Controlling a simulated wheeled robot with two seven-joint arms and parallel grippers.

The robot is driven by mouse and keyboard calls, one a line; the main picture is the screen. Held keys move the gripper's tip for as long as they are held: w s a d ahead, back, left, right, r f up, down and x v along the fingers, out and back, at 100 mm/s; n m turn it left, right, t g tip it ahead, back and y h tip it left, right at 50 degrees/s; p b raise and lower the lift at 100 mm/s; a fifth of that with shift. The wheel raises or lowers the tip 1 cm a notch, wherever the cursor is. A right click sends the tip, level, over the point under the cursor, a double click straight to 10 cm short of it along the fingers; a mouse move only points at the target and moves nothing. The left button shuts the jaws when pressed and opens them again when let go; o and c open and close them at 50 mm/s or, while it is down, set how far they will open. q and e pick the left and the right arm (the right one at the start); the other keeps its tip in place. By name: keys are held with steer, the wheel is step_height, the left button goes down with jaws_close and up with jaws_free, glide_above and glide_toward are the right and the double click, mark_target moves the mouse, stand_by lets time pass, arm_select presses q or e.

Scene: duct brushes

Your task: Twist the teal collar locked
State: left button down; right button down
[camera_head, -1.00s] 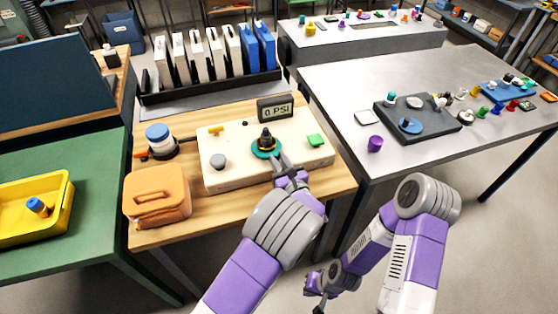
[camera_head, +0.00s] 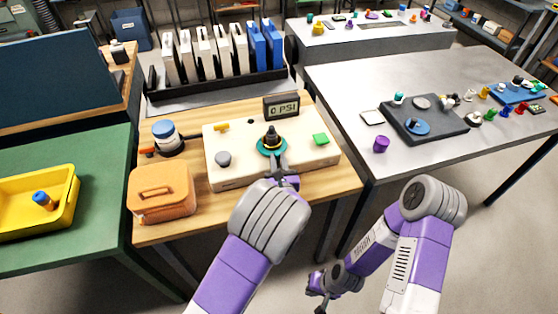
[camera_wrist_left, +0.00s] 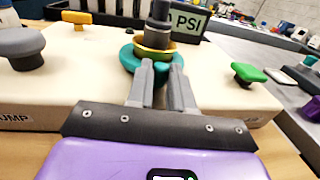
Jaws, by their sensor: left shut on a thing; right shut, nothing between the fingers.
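The teal collar (camera_head: 271,147) sits on top of the cream box (camera_head: 228,178), around the base of a dark upright fitting (camera_head: 271,136) with a yellow ring. In the left wrist view the teal collar (camera_wrist_left: 130,60) shows behind and between my fingers. My left gripper (camera_head: 278,160) is shut on the near side of the collar; it also shows in the left wrist view (camera_wrist_left: 162,66). The display (camera_head: 281,106) behind the fitting reads 0 PSI. My right gripper (camera_head: 318,296) is shut and empty, low in front of the tables.
The box also carries a grey knob (camera_head: 223,159), a green knob (camera_head: 320,140) and a yellow handle (camera_head: 221,126). An orange case (camera_head: 161,190) and a blue-topped jar (camera_head: 164,136) stand to the left. A grey table (camera_head: 340,100) with small parts stands right.

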arm_select(q)
steer(key=c, duration=1)
jaws_free()
steer(key=s, duration=0.2)
steer(key=s+p, duration=0.1)
steer(key=s, duration=0.2)
steer(key=s+d, duration=0.1)
steer(key=s, duration=0.1)
steer(key=shift+s+d, duration=0.1)
steer(key=shift+s, duration=0.15)
